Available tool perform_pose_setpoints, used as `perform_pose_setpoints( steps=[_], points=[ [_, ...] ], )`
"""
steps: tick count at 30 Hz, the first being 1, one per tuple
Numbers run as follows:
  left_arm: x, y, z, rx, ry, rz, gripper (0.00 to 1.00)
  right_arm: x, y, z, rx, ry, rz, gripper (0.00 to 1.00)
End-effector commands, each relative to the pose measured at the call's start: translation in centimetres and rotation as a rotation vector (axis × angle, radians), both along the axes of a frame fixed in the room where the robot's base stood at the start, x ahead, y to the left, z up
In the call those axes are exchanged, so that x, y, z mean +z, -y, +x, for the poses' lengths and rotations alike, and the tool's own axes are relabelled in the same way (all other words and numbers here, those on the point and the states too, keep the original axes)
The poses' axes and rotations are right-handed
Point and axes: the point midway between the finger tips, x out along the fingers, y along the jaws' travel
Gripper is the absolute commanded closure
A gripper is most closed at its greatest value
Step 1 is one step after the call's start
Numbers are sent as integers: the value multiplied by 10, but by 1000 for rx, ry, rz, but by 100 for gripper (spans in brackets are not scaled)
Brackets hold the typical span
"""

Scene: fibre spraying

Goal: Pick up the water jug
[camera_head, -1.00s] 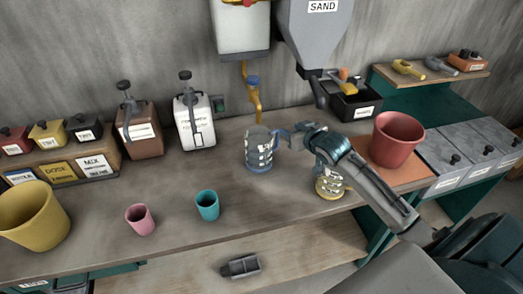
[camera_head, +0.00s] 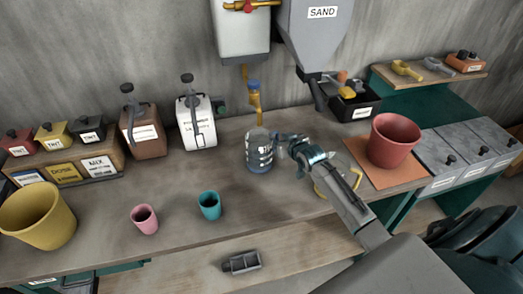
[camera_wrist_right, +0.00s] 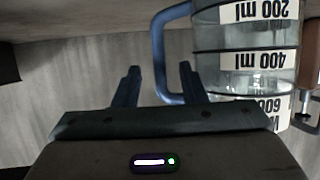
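The clear measuring jug with a blue base and blue handle (camera_head: 259,153) stands on the workbench under the tap. In the right wrist view the jug (camera_wrist_right: 240,40) appears upside down, at the upper right, with black-on-white volume labels. My right gripper (camera_head: 287,141) is beside its handle side in the head view. In the wrist view the right gripper (camera_wrist_right: 160,80) is open, and the blue handle (camera_wrist_right: 161,55) shows between its fingers; I cannot tell whether they touch it. My left gripper is not in view.
A second jug with a yellow handle (camera_head: 353,176) is partly hidden behind my right arm. A red bucket (camera_head: 392,142) stands on an orange mat (camera_head: 353,150) at the right. Teal (camera_head: 209,205) and pink (camera_head: 145,219) cups stand left, with free bench between them and the blue jug.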

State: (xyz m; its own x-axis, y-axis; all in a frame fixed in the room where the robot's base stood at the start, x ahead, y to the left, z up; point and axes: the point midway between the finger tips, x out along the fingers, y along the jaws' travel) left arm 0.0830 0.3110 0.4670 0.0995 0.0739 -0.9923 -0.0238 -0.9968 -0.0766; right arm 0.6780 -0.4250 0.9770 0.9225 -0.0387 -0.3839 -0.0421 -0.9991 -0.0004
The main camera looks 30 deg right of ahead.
Motion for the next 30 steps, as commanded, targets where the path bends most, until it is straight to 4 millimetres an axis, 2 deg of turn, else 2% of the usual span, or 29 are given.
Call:
perform_pose_setpoints(
  steps=[8, 12, 14, 30],
  points=[
    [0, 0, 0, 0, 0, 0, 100, -1, 0, 2, 0, 0, -1, 62],
    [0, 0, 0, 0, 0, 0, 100, -1, 0, 2, 0, 0, -1, 90],
    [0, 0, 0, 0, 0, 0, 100, -1, 0, 2, 0, 0, -1, 100],
    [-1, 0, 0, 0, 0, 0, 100, 1, 0, 0, 0, 1, -1, 100]
  ],
)
